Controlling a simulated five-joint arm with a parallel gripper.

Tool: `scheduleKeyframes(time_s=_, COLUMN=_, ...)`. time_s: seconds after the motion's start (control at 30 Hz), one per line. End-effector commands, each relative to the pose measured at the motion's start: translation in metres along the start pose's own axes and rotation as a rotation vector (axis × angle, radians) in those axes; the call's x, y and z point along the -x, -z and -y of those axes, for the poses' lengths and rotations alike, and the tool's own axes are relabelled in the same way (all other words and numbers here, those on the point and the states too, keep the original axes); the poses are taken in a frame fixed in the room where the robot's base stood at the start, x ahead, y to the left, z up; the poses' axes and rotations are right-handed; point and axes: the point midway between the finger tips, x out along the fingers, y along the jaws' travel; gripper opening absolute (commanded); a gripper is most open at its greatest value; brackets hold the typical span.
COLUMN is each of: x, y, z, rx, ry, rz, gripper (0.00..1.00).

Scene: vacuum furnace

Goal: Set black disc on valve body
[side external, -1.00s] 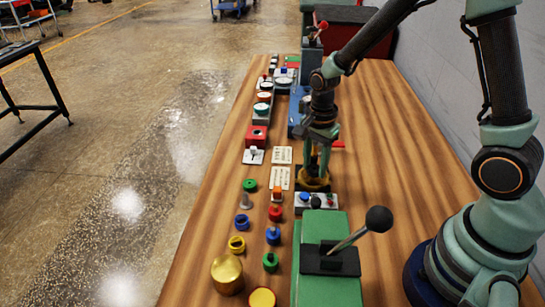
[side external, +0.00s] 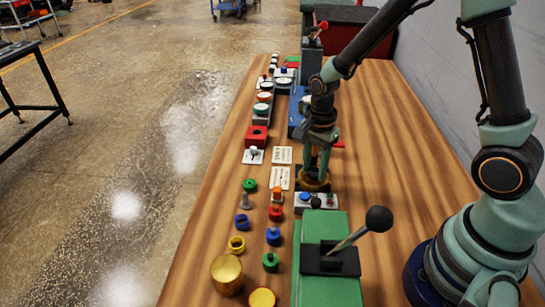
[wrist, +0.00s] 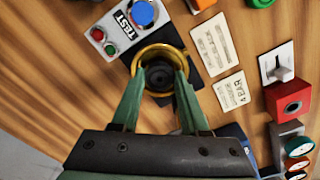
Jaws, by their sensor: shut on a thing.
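The valve body (wrist: 148,53) is a brass ring on a black square base in the wrist view. It also shows in the side view as a gold collar (side external: 313,185), partly covered by my gripper. My gripper (wrist: 160,74) has its two green fingers reaching over the near side of the ring. It is shut on the black disc (wrist: 160,78), a dark round piece between the fingertips. The disc appears within the ring's outline; whether it touches the valve body cannot be told. In the side view my gripper (side external: 317,172) points down directly above the collar.
A TEST panel (wrist: 119,31) with blue, red and green buttons stands close beside the valve body. Two printed cards (wrist: 213,45) lie on the other side. A green box with a black-knobbed lever (side external: 330,225) stands nearer the camera. The table's right part is clear.

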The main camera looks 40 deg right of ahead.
Motion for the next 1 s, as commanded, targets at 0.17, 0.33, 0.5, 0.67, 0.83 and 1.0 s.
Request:
scheduleKeyframes(time_s=0.17, x=-0.0045, y=0.0, z=0.0, rx=0.0, ry=0.0, rz=0.0, gripper=0.0)
scheduleKeyframes(time_s=0.33, x=-0.0054, y=0.0, z=0.0001, rx=0.0, ry=0.0, rz=0.0, gripper=0.0)
scheduleKeyframes(time_s=0.5, x=-0.0055, y=0.0, z=0.0001, rx=0.0, ry=0.0, rz=0.0, gripper=0.0)
scheduleKeyframes(time_s=0.67, x=-0.0077, y=0.0, z=-0.0001, rx=0.0, ry=-0.001, rz=0.0, gripper=0.0)
scheduleKeyframes(time_s=0.83, x=-0.0097, y=0.0, z=0.0, rx=0.0, ry=0.0, rz=0.0, gripper=0.0)
scheduleKeyframes(time_s=1.0, x=-0.0101, y=0.0, z=0.0, rx=0.0, ry=0.001, rz=0.0, gripper=0.0)
